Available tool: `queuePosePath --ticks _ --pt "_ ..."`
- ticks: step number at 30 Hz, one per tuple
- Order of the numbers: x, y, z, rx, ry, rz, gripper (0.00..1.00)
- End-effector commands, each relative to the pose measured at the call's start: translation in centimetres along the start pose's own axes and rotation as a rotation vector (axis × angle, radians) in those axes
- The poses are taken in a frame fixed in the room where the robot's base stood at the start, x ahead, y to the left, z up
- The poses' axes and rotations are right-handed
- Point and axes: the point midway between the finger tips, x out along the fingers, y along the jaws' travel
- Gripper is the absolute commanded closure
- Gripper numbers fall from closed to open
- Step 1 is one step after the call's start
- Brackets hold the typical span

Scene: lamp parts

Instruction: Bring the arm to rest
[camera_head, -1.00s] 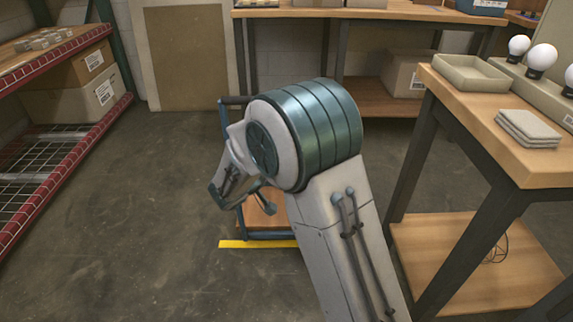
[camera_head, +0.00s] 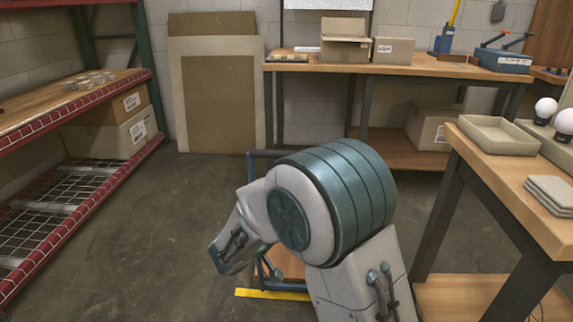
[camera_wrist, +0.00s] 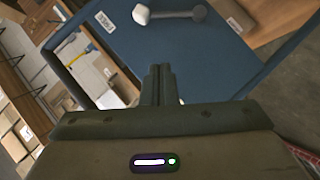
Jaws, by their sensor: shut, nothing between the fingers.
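My gripper (camera_wrist: 160,72) is shut and empty in the wrist view, with its two dark fingers together. Beyond the fingertips is a blue flat surface (camera_wrist: 185,55). A white rounded end with a dark grey rod (camera_wrist: 172,15) shows over that surface; I cannot tell what it is. In the head view my arm is bent in the lower middle, and its large joint hides much of a blue-framed cart (camera_head: 262,155). My gripper cannot be made out clearly there.
A workbench at right (camera_head: 505,172) holds a tray (camera_head: 497,138), white bulbs (camera_head: 546,108) and stacked pads (camera_head: 550,190). A red-edged shelf (camera_head: 75,107) stands at left. A rear bench (camera_head: 400,70) holds boxes. Floor between shelf and cart is clear.

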Motion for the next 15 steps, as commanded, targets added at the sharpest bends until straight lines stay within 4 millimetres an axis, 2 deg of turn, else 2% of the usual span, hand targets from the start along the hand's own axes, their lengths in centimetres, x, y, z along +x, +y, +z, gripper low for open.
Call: queuePosePath --ticks 2,5,9,15 --pt "-0.2 1.8 0.0 0.003 -0.026 0.003 1.0" --pt "-0.7 5.6 0.7 0.005 -0.101 0.003 1.0" --pt "-2.1 12.4 2.6 0.014 -0.258 -0.023 1.0" --pt "-5.3 20.6 5.8 0.044 -0.467 -0.113 1.0"
